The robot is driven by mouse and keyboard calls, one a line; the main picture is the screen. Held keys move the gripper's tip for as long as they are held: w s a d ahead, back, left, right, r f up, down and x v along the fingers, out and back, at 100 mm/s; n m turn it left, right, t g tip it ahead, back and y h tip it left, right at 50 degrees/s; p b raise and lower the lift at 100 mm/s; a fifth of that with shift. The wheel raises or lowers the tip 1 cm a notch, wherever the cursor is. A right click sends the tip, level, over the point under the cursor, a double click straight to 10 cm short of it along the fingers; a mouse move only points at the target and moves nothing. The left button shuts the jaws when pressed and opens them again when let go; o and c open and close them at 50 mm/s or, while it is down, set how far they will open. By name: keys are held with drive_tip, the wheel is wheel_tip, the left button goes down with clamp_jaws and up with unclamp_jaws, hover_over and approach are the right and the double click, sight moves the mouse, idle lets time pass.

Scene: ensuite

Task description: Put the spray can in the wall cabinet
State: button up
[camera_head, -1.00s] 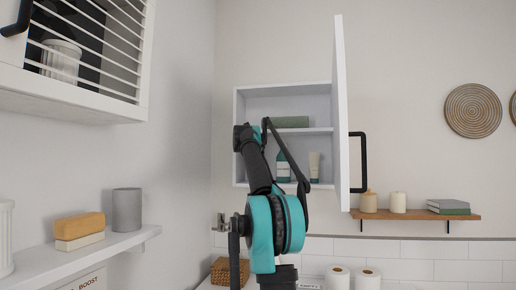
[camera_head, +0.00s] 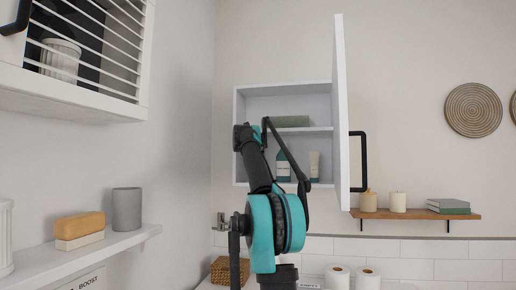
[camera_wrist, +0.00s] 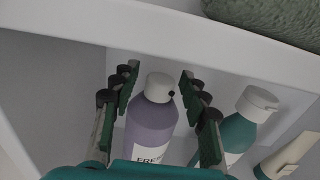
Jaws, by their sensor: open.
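The spray can (camera_wrist: 152,122), purple with a white cap and a white label reading "FRE", stands upright in the lower compartment of the wall cabinet (camera_head: 262,104) in the wrist view. My gripper (camera_wrist: 158,77) is open, with its green-padded fingers on either side of the can. A gap shows between the can and the fingers near its cap. The can's base is hidden by my gripper. In the head view my arm hides the can and my gripper. The cabinet door (camera_head: 342,120) is wide open on the right side.
A teal bottle (camera_wrist: 238,132) and a pale tube (camera_wrist: 288,158) stand right of the can. A rolled green towel (camera_head: 291,122) lies on the cabinet's middle shelf (camera_head: 318,130). The door's black handle (camera_head: 364,162) juts right. A wooden shelf (camera_head: 415,215) is beyond it.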

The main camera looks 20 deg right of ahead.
drive_tip(key=v, duration=1.2)
drive_tip(key=s+a+f+m+g+y, duration=0.15)
drive_tip(key=s+f+m, duration=0.35)
drive_tip(key=f, duration=0.8)
drive_tip(key=s+f+m+g, duration=0.35)
drive_tip(key=f+m, duration=0.25)
drive_tip(key=f, duration=0.6)
drive_tip(key=s+a+f+m+g+y, duration=0.1)
drive_tip(key=s+f+m, duration=0.45)
drive_tip(key=f, duration=0.75)
drive_tip(key=s+a+f+m+g+y, duration=0.1)
drive_tip(key=s+a+f+m, duration=0.3)
drive_tip(key=s+f, duration=0.5)
drive_tip(key=s+a+f+m+g+y, duration=0.2)
drive_tip(key=s+a+f+m+y, duration=0.2)
drive_tip(key=s+f, duration=0.5)
drive_tip(key=s+a+f+m+g+y, duration=0.1)
drive_tip(key=s+a+f+m, duration=0.3)
drive_tip(key=f, duration=1.1)
drive_tip(key=s+a+y, duration=0.1)
drive_tip(key=s+a, duration=0.2)
drive_tip(key=s, duration=0.3)
drive_tip(key=shift+a+f+m+g, duration=0.35)
drive_tip(key=shift+g, duration=0.05)
drive_tip(key=shift+d+y, duration=0.1)
drive_tip(key=shift+y, duration=0.15)
